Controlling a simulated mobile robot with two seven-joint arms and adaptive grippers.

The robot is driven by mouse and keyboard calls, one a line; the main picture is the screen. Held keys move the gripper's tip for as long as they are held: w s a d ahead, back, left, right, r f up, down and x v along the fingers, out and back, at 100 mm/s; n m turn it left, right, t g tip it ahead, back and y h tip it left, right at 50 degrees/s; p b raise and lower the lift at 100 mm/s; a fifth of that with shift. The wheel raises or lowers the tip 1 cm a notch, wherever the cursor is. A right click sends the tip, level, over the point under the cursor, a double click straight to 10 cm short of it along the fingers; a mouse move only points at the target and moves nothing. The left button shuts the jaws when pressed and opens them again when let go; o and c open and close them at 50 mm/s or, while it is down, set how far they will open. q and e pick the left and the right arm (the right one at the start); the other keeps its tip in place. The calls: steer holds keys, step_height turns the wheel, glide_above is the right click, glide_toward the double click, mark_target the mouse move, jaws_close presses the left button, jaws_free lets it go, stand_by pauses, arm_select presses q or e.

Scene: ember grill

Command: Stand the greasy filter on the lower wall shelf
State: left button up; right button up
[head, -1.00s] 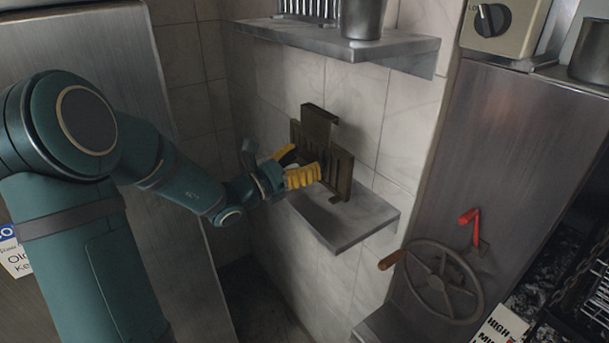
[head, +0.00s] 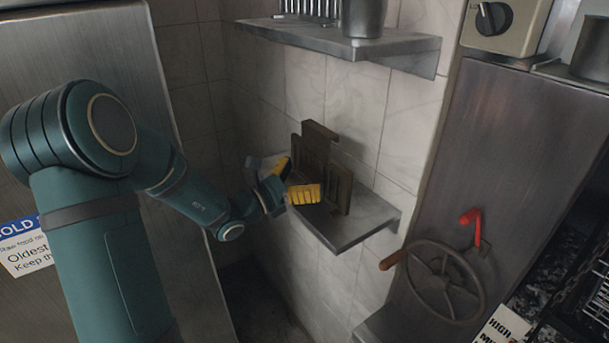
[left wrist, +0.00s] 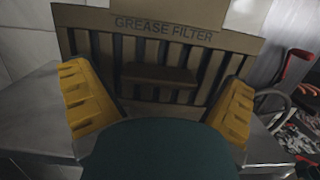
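The greasy filter (head: 341,187) is a brown slotted plate with a raised handle at its top middle. It stands upright on the lower wall shelf (head: 352,234), its back towards the tiled wall; I cannot tell whether it touches the wall. My left gripper (head: 294,180) is in front of it with its yellow fingers spread wide. The left wrist view shows the filter (left wrist: 245,46) facing me, lettered "GREASE FILTER", with a finger at each side and nothing clamped between them. Its bottom edge is partly hidden by the gripper there. My right gripper is not in view.
An upper shelf (head: 400,54) with a metal pot (head: 363,18) is above. A handwheel (head: 443,282) and a red lever (head: 472,222) are at the right. A steel cabinet (head: 80,75) stands at the left. The shelf's front right part is bare.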

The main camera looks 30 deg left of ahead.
arm_select(q)
steer(key=shift+r, duration=0.2)
steer(key=b+v, duration=0.1)
steer(key=v, duration=1.1)
steer(key=s+d+f+m+g+h, duration=0.25)
steer(key=d+f+m+g, duration=0.45)
steer(key=d+f+g, duration=0.65)
steer(key=s+d+f+m+g+y, duration=0.3)
steer(key=d+f+m, duration=0.1)
steer(key=f+m, duration=0.4)
steer(key=s+d+f+m+g+y, duration=0.35)
steer(key=f+m, duration=0.35)
steer(key=f, duration=0.4)
steer(key=w+d+f+m+t, duration=0.2)
steer(key=w+d+m+t, duration=0.2)
steer(key=d+m, duration=0.2)
steer(key=shift+d+f+m, duration=0.2)
steer(key=shift+d+m, duration=0.1)
steer(key=shift+m, duration=0.4)
